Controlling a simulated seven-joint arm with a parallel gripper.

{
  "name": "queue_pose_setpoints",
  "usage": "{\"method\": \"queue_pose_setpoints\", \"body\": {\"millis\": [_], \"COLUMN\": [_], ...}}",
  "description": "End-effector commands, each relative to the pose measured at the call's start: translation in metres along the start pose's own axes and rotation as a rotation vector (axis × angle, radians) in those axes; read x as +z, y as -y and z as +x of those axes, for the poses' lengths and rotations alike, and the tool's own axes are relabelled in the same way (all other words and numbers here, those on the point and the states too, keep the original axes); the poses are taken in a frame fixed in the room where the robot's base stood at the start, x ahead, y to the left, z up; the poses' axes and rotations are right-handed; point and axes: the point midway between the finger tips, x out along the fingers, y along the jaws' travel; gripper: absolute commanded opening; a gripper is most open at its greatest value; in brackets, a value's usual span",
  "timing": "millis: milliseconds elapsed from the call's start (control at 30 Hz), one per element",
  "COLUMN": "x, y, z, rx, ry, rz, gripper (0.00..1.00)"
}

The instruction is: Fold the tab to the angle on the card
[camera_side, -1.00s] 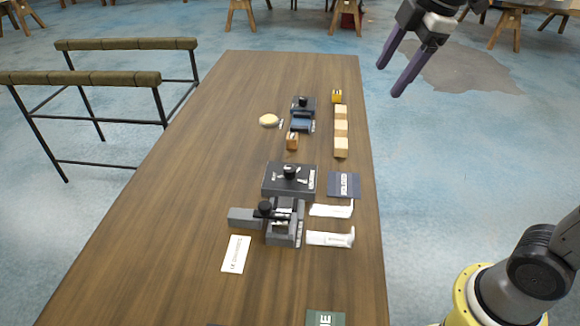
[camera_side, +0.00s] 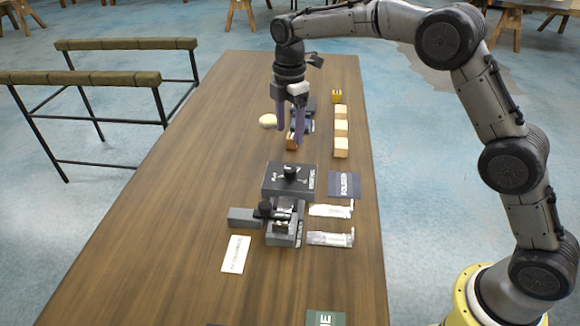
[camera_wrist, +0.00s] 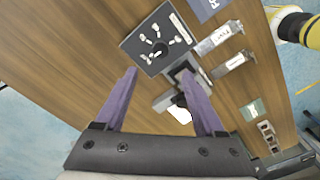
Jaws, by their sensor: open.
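A grey bending fixture (camera_side: 285,236) with a black knob sits on the table; in the wrist view my right finger partly covers it. A white card (camera_side: 236,254) lies left of it, its writing unreadable; it shows partly hidden between the fingers in the wrist view (camera_wrist: 180,110). Two pale strips with upturned right ends, the upper strip (camera_side: 330,211) and lower strip (camera_side: 328,239), lie right of the fixture. A dark box with a knob and white marks (camera_side: 272,178) stands behind it. My gripper (camera_side: 292,134) is open and empty, pointing down above the table beyond the box.
A dark blue card (camera_side: 344,184) lies right of the box. A blue clamp (camera_side: 311,104), wooden blocks (camera_side: 341,128), a yellow block (camera_side: 337,96) and a beige lump (camera_side: 268,121) are farther back. A green card (camera_side: 325,318) lies at the front. The table's left side is clear.

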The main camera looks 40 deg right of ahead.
Motion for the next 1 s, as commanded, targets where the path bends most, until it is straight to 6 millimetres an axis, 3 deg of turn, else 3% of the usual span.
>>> {"method": "queue_pose_setpoints", "body": {"millis": [400,600,1000], "x": [0.001,0.001,0.001], "y": [0.002,0.001,0.001], "z": [0.081,0.110,0.125], "rx": [-0.006,-0.004,-0.001], "ry": [0.001,0.001,0.000], "rz": [0.002,0.002,0.002], "gripper": [0.71,0.71,0.71]}}
